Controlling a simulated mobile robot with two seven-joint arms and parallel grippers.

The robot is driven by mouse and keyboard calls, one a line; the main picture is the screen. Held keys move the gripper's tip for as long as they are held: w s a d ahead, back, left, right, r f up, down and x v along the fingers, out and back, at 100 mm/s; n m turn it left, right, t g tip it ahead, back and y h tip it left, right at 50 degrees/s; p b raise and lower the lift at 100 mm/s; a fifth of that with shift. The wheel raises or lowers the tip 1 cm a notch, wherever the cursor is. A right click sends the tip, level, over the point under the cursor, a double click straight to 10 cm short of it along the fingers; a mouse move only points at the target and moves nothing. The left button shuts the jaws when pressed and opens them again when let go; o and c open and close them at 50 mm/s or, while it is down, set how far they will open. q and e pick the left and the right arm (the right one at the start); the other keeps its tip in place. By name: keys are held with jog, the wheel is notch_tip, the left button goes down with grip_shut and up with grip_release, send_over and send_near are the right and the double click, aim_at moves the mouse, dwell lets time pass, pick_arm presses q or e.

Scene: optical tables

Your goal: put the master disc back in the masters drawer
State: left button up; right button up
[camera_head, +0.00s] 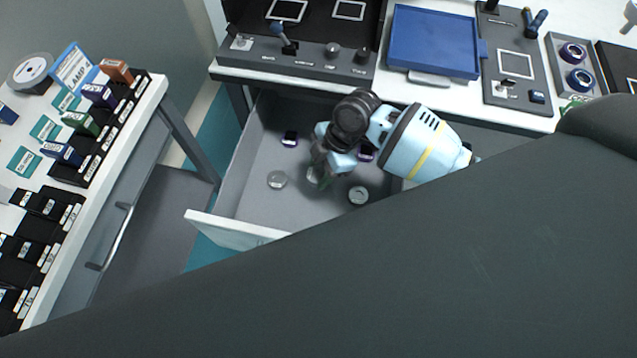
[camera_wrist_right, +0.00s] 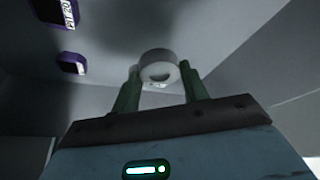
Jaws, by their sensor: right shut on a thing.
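An open drawer (camera_head: 234,229) extends from under the back worktable. My right gripper (camera_head: 319,178) reaches down inside it. In the right wrist view, my right gripper (camera_wrist_right: 160,86) has its green fingers shut on a round pale grey disc (camera_wrist_right: 158,62), which I take as the master disc. In the head view this disc (camera_head: 313,175) is partly hidden by the gripper. I cannot tell whether it touches the drawer floor. My left gripper is not in view.
Two dark purple labelled blocks, one at the back left (camera_head: 290,139) and one beside my wrist (camera_head: 366,155), lie in the drawer. A blue tray (camera_head: 433,42) stands on the worktable above. A side table (camera_head: 151,92) with racks stands left. The drawer's front left floor is clear.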

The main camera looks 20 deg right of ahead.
aim_at(313, 191)
jog(key=shift+f+b, duration=0.45)
jog(key=shift+f, duration=2.9)
jog(key=shift+f, duration=0.15)
jog(key=o, duration=1.1)
jog(key=shift+o, duration=0.2)
jog(key=shift+r, duration=0.25)
jog(key=p+v, duration=0.1)
jog(key=v, duration=1)
jog(key=shift+d+r+p, duration=0.25)
jog(key=shift+r+p, duration=0.1)
